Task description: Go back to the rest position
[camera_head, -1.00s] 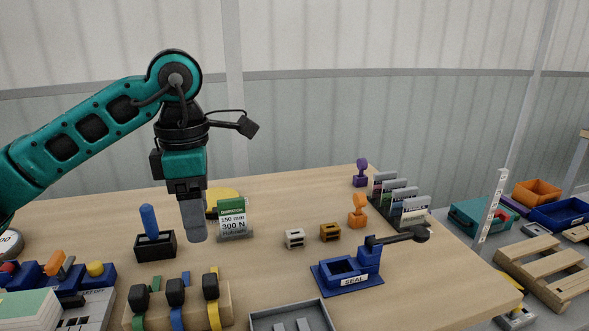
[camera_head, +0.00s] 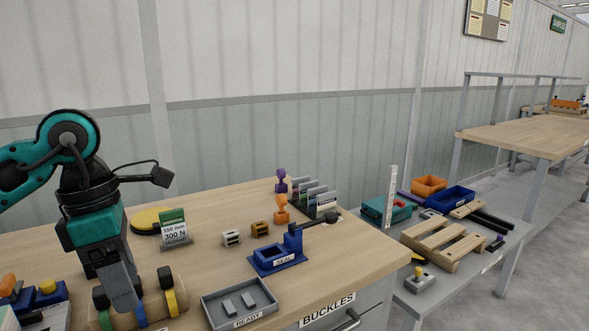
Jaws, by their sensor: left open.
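My left arm comes in from the left, in teal and black. My left gripper (camera_head: 122,292) points down in front of the left part of the table, its grey fingers open with nothing seen between them. It overlaps the wooden roll (camera_head: 183,303) with coloured straps in the picture. I cannot tell whether it touches the roll. My right gripper is not in view.
A lower grey bench to the right holds a pallet (camera_head: 443,243) and bins (camera_head: 451,196).

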